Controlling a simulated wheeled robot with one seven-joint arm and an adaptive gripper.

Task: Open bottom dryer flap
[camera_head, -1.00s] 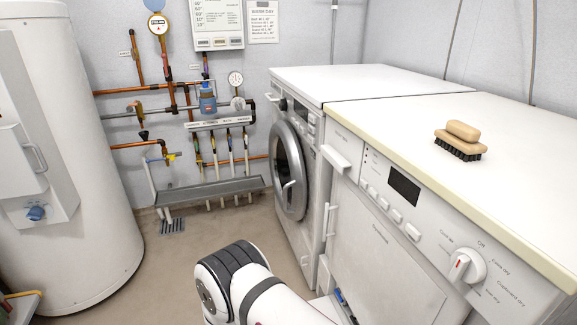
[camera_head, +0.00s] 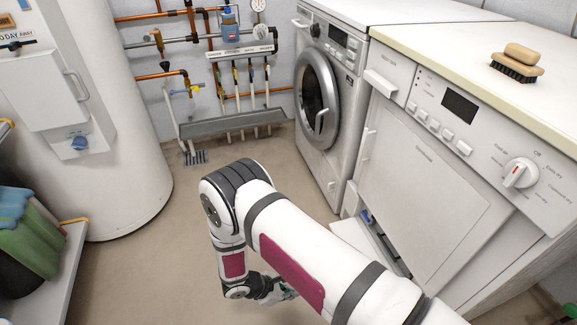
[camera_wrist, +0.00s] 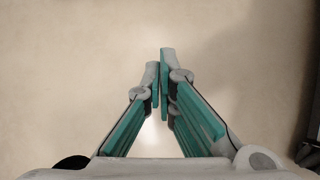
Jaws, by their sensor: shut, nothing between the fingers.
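The dryer (camera_head: 425,180) stands at the right, with a control panel and a large white front panel. At its base, the bottom flap (camera_head: 352,238) looks tipped outward, and a dark slot with blue parts shows behind it. My forearm hides part of the flap and the dryer's lower front. My gripper (camera_head: 283,292) is low over the floor, left of the flap and apart from it, partly hidden by my arm. In the wrist view, the teal-padded fingers of my gripper (camera_wrist: 161,75) are together and empty, with only bare floor beyond them.
A front-loading washer (camera_head: 325,105) stands behind the dryer. A white cylindrical tank (camera_head: 125,130) and a shelf (camera_head: 60,270) with green and blue things stand at the left. A brush (camera_head: 517,65) lies on the worktop. The floor between is clear.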

